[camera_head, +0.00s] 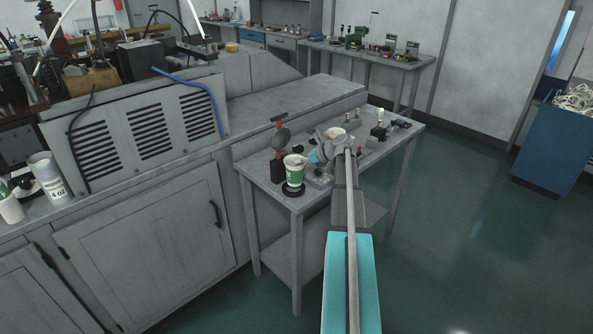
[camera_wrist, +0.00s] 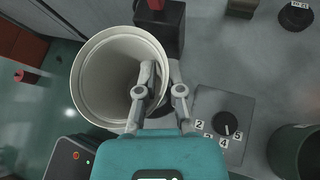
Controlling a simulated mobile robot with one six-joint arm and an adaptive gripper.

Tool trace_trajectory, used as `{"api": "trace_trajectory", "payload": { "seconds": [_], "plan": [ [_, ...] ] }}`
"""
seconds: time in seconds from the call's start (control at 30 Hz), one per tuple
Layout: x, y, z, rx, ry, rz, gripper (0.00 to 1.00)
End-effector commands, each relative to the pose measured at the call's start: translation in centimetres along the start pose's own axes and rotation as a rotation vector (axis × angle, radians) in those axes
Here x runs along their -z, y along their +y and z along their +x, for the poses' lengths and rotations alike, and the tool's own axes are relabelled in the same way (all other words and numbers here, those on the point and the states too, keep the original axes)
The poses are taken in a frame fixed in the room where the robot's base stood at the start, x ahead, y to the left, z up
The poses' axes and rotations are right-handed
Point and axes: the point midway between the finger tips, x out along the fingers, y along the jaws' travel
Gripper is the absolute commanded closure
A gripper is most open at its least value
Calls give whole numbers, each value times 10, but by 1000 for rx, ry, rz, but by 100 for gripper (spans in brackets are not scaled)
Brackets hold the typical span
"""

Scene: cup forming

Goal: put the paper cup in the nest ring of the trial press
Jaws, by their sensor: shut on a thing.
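My gripper (camera_head: 308,158) is shut on the cup's wall; in the wrist view one finger of the gripper (camera_wrist: 150,92) is inside the rim and one outside. The trial press (camera_head: 277,165) stands directly behind, with a black block and red handle.
A numbered dial plate (camera_wrist: 225,125) lies beside the cup. A dark round container (camera_wrist: 298,152) is at the wrist view's right edge. Small fittings crowd the small table (camera_head: 262,181). A large grey machine cabinet (camera_head: 150,230) stands to the left. Open floor (camera_head: 460,240) lies right.

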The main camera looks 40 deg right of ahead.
Motion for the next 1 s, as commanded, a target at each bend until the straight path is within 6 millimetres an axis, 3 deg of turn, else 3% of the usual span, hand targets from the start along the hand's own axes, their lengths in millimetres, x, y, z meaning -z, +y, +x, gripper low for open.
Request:
{"api": "trace_trajectory", "payload": {
  "seconds": [0.6, 0.97, 1.0],
  "plan": [
    [29, -6, 27, -1, 0, -1, 100],
    [29, -6, 28, -1, 0, -1, 100],
    [29, -6, 28, -1, 0, -1, 84]
  ]
}}
